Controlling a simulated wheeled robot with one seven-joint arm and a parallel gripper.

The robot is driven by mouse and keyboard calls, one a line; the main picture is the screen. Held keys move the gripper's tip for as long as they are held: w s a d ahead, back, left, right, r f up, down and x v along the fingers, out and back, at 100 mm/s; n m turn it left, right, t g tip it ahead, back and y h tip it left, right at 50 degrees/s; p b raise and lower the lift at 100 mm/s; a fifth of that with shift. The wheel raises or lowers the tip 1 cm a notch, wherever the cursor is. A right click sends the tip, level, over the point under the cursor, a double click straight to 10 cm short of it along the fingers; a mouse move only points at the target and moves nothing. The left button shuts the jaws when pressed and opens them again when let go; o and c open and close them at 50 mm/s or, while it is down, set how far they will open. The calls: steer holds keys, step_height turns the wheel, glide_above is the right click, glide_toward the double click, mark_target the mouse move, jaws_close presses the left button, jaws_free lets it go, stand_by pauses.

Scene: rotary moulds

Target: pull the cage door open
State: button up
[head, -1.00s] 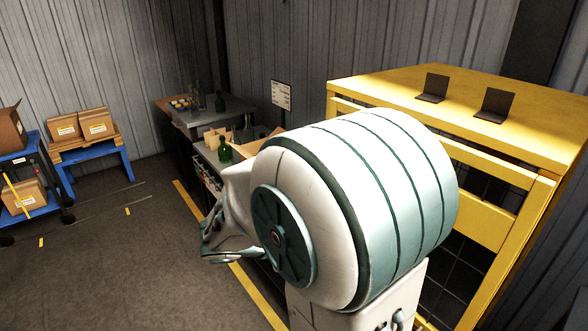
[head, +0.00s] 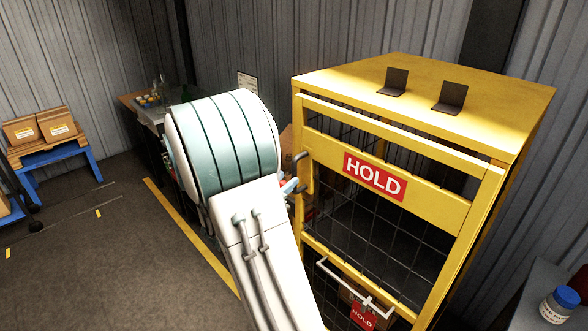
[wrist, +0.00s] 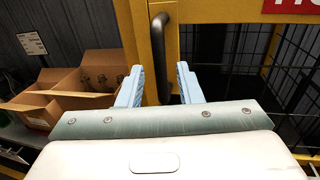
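The yellow cage (head: 510,85) stands at the right in the head view, its mesh door (head: 430,200) shut and carrying a red HOLD sign (head: 375,177). A dark vertical handle (wrist: 158,45) is on the door's left edge; its ends show in the head view (head: 300,156). My gripper (wrist: 160,67) is open, with its two light blue fingers on either side of the handle in the wrist view. I cannot tell how far the handle reaches between them. In the head view my gripper (head: 290,187) is partly hidden by my arm.
Open cardboard boxes (wrist: 80,80) sit left of the cage. Two black brackets (head: 450,97) stand on the cage top. A counter with a blue-lidded jar (head: 560,304) is at lower right.

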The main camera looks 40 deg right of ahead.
mark_target(294, 173)
steer(key=p+x, duration=0.1)
steer(key=x, duration=0.4)
steer(key=shift+a, duration=0.1)
jaws_close()
